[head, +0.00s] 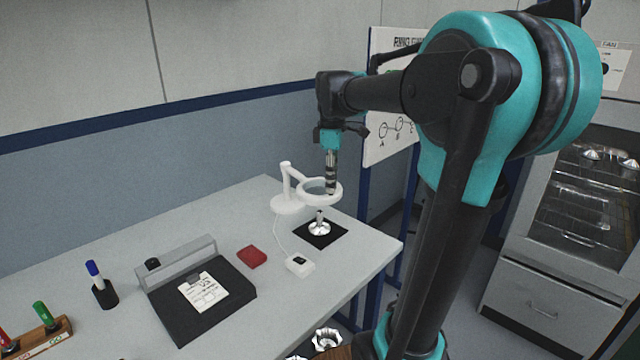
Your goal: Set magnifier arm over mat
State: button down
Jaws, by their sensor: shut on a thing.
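A shiny metal part (319,228) stands on the mat below the ring. My gripper (331,190) points down at the ring's right rim and is shut on it. The fingertips are small and partly merge with the rim.
A blue marker (93,269) stands in a holder at the left. The table (369,252) is bare right of the mat.

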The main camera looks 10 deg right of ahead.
jog(key=shift+w+d, duration=0.2)
jog(key=shift+d, duration=0.15)
jog(key=shift+r, duration=0.1)
jog(key=c, duration=1.3)
grip_release()
jog(key=shift+d, duration=0.1)
notch_tip(320, 180, up, 12)
